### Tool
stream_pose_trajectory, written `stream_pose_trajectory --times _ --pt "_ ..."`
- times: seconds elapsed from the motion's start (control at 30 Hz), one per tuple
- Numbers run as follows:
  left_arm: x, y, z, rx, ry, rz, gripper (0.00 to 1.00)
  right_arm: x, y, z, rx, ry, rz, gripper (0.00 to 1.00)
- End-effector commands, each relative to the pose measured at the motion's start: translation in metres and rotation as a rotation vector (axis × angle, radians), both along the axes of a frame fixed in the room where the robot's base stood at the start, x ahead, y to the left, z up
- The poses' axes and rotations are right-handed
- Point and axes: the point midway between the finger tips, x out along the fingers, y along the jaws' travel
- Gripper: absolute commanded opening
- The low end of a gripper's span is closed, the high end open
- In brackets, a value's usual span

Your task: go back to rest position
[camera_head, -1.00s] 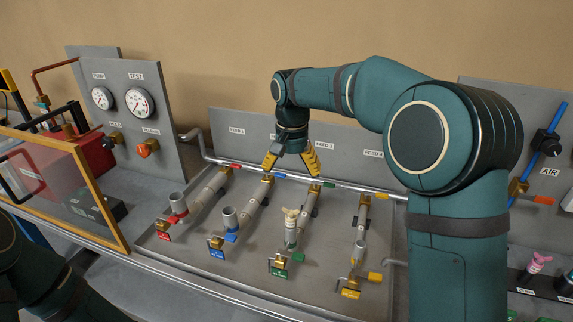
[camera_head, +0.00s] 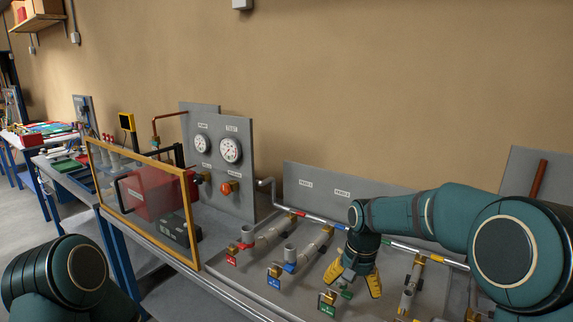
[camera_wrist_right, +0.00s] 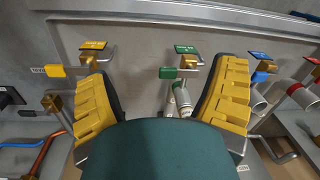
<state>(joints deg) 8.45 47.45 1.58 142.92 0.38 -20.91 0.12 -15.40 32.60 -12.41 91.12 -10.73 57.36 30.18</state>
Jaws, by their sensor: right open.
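Red (camera_head: 245,247) and blue (camera_head: 289,267) valves stand left of the right gripper. A gauge panel (camera_head: 222,160) rises behind. A yellow-framed clear guard (camera_head: 140,200) stands at the left. Open floor lies far left.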

Motion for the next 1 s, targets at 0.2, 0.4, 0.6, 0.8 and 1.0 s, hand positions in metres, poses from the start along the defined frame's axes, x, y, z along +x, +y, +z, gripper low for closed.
stream_pose_trajectory --times 0.2,0.4,0.6,0.8,1.0 --pt "-0.001 -0.001 -0.024 0.003 0.003 -0.002 0.53 -0.04 0.019 -0.14 0.102 -0.019 0.094 0.85" --pt "-0.002 -0.002 -0.043 0.004 0.009 -0.004 0.53 -0.105 0.036 -0.244 0.188 -0.072 0.146 0.85" --pt "-0.003 -0.003 -0.061 0.006 0.012 -0.007 0.53 -0.18 0.048 -0.307 0.234 -0.132 0.166 0.85" --pt "-0.004 -0.003 -0.068 0.007 0.014 -0.009 0.53 -0.222 0.052 -0.326 0.241 -0.174 0.172 0.85" --pt "-0.004 -0.004 -0.068 0.007 0.014 -0.009 0.53 -0.228 0.052 -0.326 0.239 -0.186 0.172 0.85"
